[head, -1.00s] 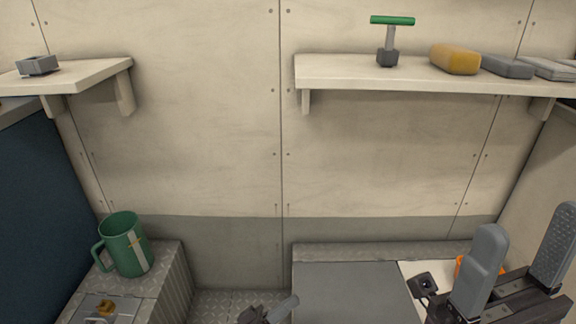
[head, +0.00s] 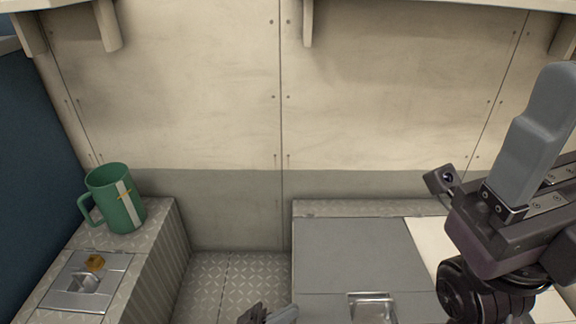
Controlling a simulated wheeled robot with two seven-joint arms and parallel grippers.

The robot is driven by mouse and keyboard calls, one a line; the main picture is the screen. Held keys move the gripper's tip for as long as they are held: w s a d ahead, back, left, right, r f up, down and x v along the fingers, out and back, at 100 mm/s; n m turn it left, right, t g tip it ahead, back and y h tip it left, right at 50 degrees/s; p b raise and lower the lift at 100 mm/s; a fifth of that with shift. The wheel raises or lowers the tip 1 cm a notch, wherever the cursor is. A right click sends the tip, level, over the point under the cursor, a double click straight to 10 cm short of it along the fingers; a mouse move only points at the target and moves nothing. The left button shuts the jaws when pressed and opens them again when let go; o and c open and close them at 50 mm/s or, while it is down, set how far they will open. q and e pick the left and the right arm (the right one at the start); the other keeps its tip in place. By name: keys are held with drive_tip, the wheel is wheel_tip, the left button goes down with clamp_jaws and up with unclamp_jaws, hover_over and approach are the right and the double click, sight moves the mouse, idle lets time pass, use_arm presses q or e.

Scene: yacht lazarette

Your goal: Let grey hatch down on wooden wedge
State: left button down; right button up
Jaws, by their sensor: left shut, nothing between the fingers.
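The grey hatch (head: 360,255) is a flat grey panel on top of the right-hand locker, with a metal recessed handle (head: 371,306) near the lower picture edge. I cannot tell whether it is fully down or slightly raised. The wooden wedge is not visible. My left gripper (head: 284,313) shows only partly at the bottom edge, left of the hatch's front; it is shut and empty. My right gripper (head: 548,110) is large at the right, above the locker's cream top; one finger shows, the other is out of frame, and nothing is seen in it.
A green mug (head: 115,198) stands on the left locker (head: 155,235), behind a metal plate (head: 85,285) with an amber knob (head: 95,263). Between the lockers is clear tread-plate floor (head: 228,285). Shelf undersides and brackets (head: 107,25) cross the top of the wall.

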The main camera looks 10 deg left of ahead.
use_arm(q)
drive_tip(key=shift+s+d+f+b, duration=0.15)
drive_tip(key=shift+f+b, duration=0.2)
drive_tip(key=shift+f, duration=0.3)
drive_tip(key=shift+s+a+f+b, duration=0.15)
drive_tip(key=shift+f+b, duration=0.15)
drive_tip(key=shift+f, duration=0.35)
